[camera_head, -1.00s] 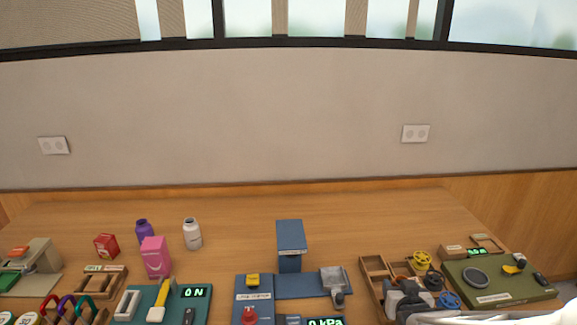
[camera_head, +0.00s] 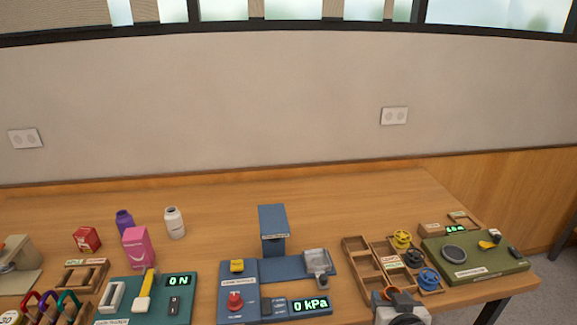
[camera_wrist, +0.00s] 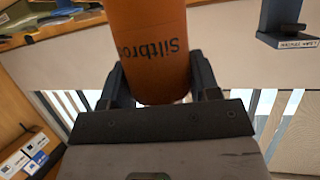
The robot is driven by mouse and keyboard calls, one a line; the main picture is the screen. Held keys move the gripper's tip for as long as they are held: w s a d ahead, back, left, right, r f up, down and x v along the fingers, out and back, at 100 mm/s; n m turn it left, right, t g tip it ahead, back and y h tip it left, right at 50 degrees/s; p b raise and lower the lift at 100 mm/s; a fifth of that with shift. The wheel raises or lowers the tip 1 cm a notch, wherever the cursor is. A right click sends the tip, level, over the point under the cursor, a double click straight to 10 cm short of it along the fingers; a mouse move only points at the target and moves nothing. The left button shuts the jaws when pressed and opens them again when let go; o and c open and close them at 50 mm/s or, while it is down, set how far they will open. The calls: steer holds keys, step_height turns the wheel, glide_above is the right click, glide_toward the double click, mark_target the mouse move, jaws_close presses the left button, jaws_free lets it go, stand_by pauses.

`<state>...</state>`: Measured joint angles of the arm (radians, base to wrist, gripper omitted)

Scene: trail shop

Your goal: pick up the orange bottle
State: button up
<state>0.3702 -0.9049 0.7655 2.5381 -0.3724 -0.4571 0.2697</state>
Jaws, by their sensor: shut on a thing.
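The orange bottle (camera_wrist: 150,40) fills the top middle of the wrist view, with upside-down dark lettering that starts "Siltbro". My gripper (camera_wrist: 160,78) is shut on it, one dark finger on each side. The bottle's far end is cut off by the top of the picture. Most of the bottle is hidden there.
A wooden compartment tray (camera_head: 357,265) with reels stands just behind my gripper. A blue pump station (camera_head: 250,300) reads 0 kPa to the left. A green board (camera_head: 480,268) is to the right. White (camera_head: 174,223) and purple (camera_head: 124,222) bottles stand back left. The table's back is clear.

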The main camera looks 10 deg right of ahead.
steer(key=shift+s+a+r, duration=0.1)
steer(key=shift+s+a, duration=0.1)
steer(key=shift+s, duration=0.45)
steer(key=shift+s+a+r, duration=0.1)
steer(key=shift+s+a, duration=0.1)
steer(key=shift+s, duration=0.45)
steer(key=shift+s+a, duration=0.2)
steer(key=shift+s, duration=0.45)
steer(key=shift+s, duration=0.3)
